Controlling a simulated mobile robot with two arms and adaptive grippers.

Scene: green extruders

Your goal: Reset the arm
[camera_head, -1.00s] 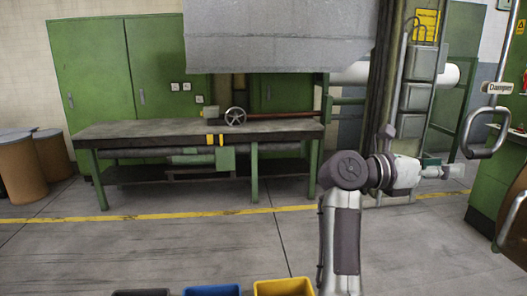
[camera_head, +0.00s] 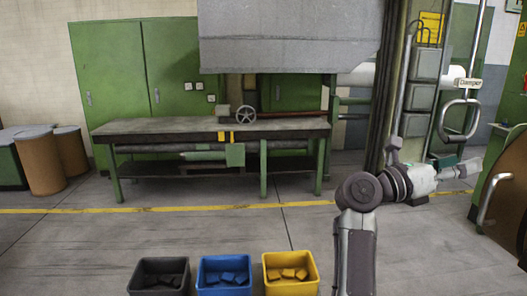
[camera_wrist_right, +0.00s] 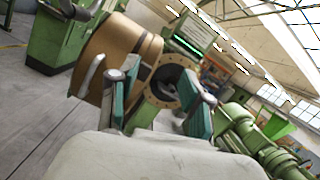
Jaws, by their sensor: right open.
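My right arm rises from the bottom right of the head view, bends at the elbow and reaches out to the right. My right gripper (camera_head: 468,168) is at its end, in the air in front of the green machine at the right edge. In the right wrist view the two teal finger pads of my right gripper (camera_wrist_right: 160,104) stand wide apart with nothing between them. Behind them is the brown round door of a green machine (camera_wrist_right: 118,62), apart from the fingers. My left gripper is not in view.
Black (camera_head: 160,278), blue (camera_head: 224,277) and yellow (camera_head: 290,275) bins with blocks stand on the floor in front. A workbench (camera_head: 160,128) with a handwheel (camera_head: 246,115) is at the back. A damper handle (camera_head: 461,120) hangs near my right arm. The middle floor is clear.

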